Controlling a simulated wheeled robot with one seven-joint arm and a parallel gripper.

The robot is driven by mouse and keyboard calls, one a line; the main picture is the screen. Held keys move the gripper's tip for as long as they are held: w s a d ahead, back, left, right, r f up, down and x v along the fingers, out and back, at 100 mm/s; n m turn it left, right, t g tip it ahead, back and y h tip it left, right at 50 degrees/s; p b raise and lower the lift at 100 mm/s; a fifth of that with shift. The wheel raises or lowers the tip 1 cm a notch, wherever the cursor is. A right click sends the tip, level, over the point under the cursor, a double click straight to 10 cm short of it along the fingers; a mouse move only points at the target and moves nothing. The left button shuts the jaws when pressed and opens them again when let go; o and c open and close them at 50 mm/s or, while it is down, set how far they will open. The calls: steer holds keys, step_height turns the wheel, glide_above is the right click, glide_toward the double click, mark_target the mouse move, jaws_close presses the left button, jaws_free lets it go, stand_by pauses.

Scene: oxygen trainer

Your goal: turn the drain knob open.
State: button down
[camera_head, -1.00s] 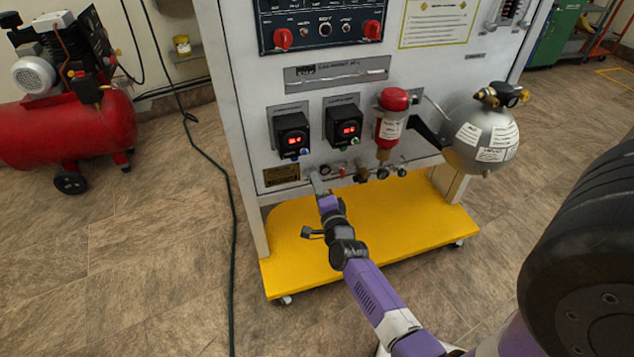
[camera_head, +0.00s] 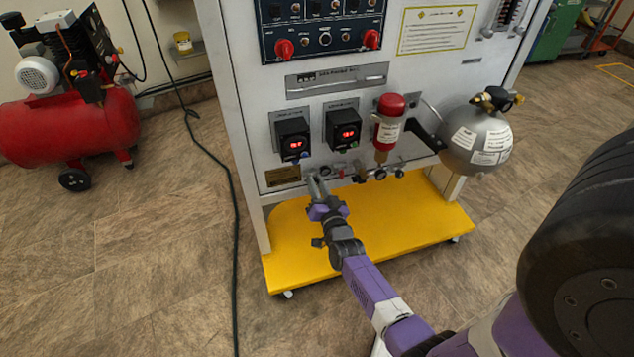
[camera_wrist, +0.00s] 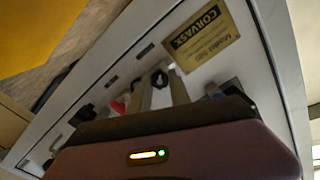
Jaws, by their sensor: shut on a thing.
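My gripper (camera_head: 316,183) reaches the lower front of the white panel, just left of the row of small fittings. In the wrist view, its two pale fingers (camera_wrist: 160,88) stand on either side of a small dark knob (camera_wrist: 160,77), the drain knob, and are shut on it. The knob's far part shows between the fingertips; its near part is hidden. In the head view the fingers cover the knob. How far it is turned cannot be told.
A red lever (camera_head: 341,173) and several fittings lie right of my gripper. Two black gauges with red displays (camera_head: 346,131) and a red-topped cylinder (camera_head: 389,130) sit above. A yellow base (camera_head: 400,235) lies below. A red compressor (camera_head: 65,125) stands far left.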

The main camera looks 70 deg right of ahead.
steer(key=shift+a+n+p, duration=0.1)
steer(key=shift+n+p, duration=1.15)
steer(key=shift+n, duration=2.75)
steer(key=shift+f+n, duration=0.1)
steer(key=shift+n, duration=0.2)
steer(key=c, duration=1.2)
jaws_free()
steer(key=p+v, duration=0.2)
steer(key=v, duration=0.5)
steer(key=shift+s+a, duration=0.25)
